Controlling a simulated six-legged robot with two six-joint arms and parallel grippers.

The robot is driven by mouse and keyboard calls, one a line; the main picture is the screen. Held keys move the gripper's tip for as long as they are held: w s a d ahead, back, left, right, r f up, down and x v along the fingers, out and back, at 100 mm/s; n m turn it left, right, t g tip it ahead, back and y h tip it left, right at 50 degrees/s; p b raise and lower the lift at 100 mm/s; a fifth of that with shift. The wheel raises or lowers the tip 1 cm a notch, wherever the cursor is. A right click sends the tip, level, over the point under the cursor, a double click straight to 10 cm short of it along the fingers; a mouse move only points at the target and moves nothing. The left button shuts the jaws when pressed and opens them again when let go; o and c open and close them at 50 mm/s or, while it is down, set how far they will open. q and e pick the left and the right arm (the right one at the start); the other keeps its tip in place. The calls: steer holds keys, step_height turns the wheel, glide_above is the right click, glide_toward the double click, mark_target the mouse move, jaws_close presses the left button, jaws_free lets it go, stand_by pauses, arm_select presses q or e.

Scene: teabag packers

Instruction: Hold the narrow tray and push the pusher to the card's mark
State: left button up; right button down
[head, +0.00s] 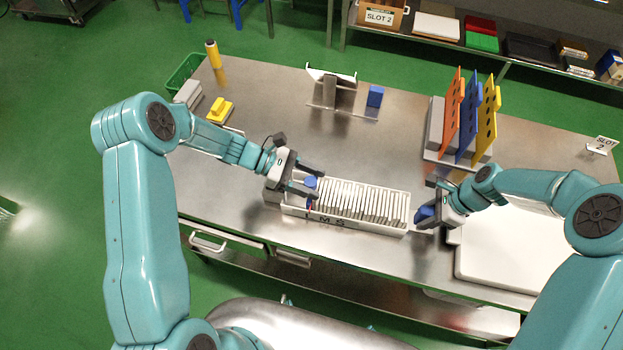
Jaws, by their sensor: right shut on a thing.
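The narrow tray (360,226) is long and white, with dark letters that look like L M S on its front wall. A row of upright pale packets (365,203) fills most of it. A blue knob (311,182), seemingly the pusher's, is at the tray's left end. My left gripper (318,183) is there with its fingers apart on either side of the knob; I cannot tell if they touch it. My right gripper (426,216) is shut on a blue piece at the tray's right end, partly hidden by the fingers.
Orange, blue and yellow perforated panels (468,120) stand in a grey rack behind my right arm. A white stand (330,88) and a blue block (375,96) are at the back. A white slab (510,255) lies right. A yellow piece (220,110) is left. The middle behind the tray is clear.

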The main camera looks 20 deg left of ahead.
arm_select(q)
steer(key=v, duration=1.2)
steer(key=shift+r, duration=0.1)
arm_select(e)
steer(key=c, duration=0.7)
jaws_free()
steer(key=shift+r, duration=0.15)
